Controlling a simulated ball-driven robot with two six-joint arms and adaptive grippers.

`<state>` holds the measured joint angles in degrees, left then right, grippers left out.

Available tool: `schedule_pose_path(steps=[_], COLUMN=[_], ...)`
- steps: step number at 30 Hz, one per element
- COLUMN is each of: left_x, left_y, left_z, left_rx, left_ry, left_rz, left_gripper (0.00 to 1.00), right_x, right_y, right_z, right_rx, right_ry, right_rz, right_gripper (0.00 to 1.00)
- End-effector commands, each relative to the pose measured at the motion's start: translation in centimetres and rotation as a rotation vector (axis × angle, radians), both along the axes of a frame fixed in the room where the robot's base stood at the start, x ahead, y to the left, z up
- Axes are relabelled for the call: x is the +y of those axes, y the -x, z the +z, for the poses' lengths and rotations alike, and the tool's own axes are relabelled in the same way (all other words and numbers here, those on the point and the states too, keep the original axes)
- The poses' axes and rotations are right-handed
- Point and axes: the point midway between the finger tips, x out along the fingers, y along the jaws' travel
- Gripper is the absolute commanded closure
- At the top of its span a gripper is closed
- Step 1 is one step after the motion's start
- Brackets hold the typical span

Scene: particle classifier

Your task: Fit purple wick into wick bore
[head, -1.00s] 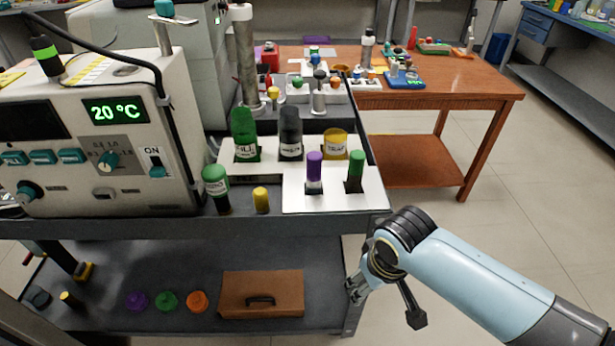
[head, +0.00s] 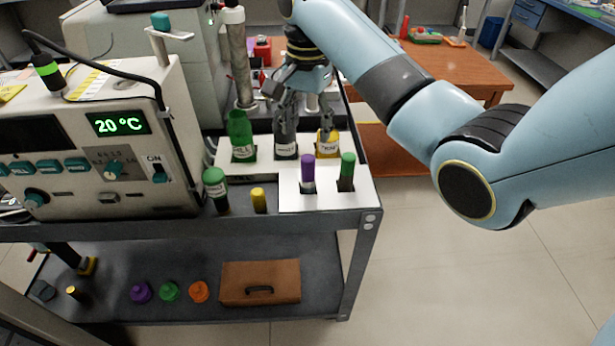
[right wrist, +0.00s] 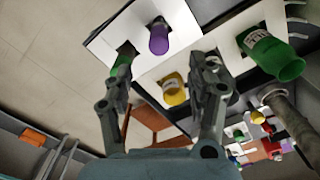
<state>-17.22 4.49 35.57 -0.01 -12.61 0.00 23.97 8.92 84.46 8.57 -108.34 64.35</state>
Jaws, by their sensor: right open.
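A purple-topped cylinder (head: 308,168), which looks like the purple wick, stands upright in the white plate on the cart's front right. It also shows in the right wrist view (right wrist: 159,38), near the top. My right gripper (head: 298,105) is open and empty, fingers down, above and behind the cylinder, over the row of bottles. In the right wrist view its spread fingers (right wrist: 162,68) have the yellow bottle (right wrist: 173,90) showing between them; they appear clear of the purple cylinder. I cannot make out which opening is the wick bore. My left gripper is not in view.
A green-topped cylinder (head: 346,170) stands right of the purple one. A green bottle (head: 241,135), dark bottle (head: 285,138) and yellow bottle (head: 327,143) stand behind. A metal post (head: 235,60) rises left of the gripper. The heater box (head: 95,150) stands left.

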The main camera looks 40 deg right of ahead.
Motion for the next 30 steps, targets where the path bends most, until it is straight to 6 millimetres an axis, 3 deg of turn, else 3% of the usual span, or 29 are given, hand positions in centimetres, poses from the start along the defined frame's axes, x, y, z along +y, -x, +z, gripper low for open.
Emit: schedule_pose_path(steps=[6,14,21,30], left_x=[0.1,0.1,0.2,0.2], left_y=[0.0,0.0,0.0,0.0], left_z=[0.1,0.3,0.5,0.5], left_rx=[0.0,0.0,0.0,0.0], left_ry=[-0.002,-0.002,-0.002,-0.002], left_rz=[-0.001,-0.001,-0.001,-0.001], left_gripper=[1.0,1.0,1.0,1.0], right_x=[0.1,0.1,0.0,0.0], right_y=[0.1,0.1,0.1,0.1], right_z=[-3.7,-6.1,-9.8,-10.4], right_rx=[0.006,0.005,0.004,0.001], right_ry=[-0.002,-0.001,-0.001,0.0], right_rz=[-0.003,-0.002,0.0,0.0], right_gripper=[0.43,0.43,0.43,0.43])
